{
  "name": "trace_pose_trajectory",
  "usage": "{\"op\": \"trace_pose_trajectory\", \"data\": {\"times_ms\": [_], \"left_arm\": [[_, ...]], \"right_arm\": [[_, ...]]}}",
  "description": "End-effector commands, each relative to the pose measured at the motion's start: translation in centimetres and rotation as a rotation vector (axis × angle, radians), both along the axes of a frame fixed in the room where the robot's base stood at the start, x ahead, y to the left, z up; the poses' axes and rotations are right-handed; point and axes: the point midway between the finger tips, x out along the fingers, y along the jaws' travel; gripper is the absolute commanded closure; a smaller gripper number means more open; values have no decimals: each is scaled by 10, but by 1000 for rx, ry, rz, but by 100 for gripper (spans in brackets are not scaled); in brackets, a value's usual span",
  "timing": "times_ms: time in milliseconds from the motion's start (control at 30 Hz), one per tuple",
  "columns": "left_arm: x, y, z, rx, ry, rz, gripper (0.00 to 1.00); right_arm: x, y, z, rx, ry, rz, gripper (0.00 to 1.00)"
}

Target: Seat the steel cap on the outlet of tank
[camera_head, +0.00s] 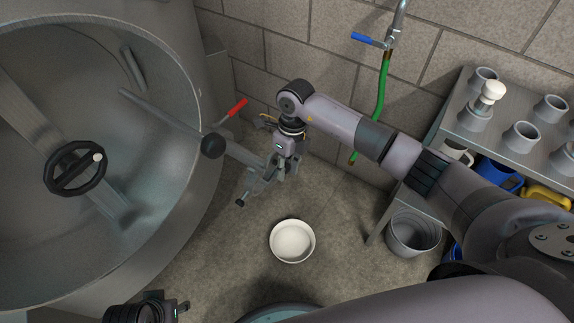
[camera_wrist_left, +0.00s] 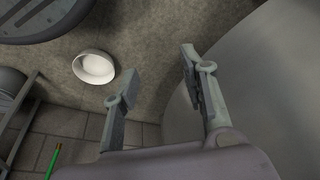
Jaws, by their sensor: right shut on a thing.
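The big steel tank (camera_head: 185,215) fills the left of the head view, with a black handwheel (camera_head: 75,168) on its round door. My right gripper (camera_head: 268,182) hangs down close beside the tank's right side, below the red-handled lever (camera_head: 237,107). It is shut on a small grey piece that looks like the steel cap, mostly hidden by the fingers. The outlet is not clear behind the gripper and the grey bar, and I cannot tell whether the piece touches it. My left gripper (camera_wrist_left: 157,85) is open and empty near the tank's curved wall (camera_wrist_left: 265,75); it also shows at the head view's lower left (camera_head: 150,310).
A white bowl (camera_head: 292,241) sits on the floor below my right gripper. A steel shelf (camera_head: 463,122) with several grey cups stands at the right, a bucket (camera_head: 412,232) beneath it. A green hose (camera_head: 381,90) hangs on the wall. Floor around the bowl is clear.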

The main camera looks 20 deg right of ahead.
Motion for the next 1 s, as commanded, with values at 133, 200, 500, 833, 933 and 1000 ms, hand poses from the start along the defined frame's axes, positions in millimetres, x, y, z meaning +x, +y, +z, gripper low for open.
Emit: {"op": "trace_pose_trajectory", "data": {"times_ms": [133,200,500,833,933,1000], "left_arm": [[-3,0,8,0,-2,0,60],[-3,1,12,0,-5,0,60],[-2,1,31,0,-22,1,60],[-11,2,47,1,-25,1,60],[-13,3,52,0,-26,1,60],[-14,3,56,0,-29,1,60]], "right_arm": [[-1,2,-4,1,0,1,100],[-1,3,-6,1,0,1,100],[-1,-1,-13,1,-1,0,100],[-1,-5,-21,1,-1,-2,100],[-1,-7,-24,1,-1,-3,100],[-1,-8,-25,0,0,-3,100]]}}
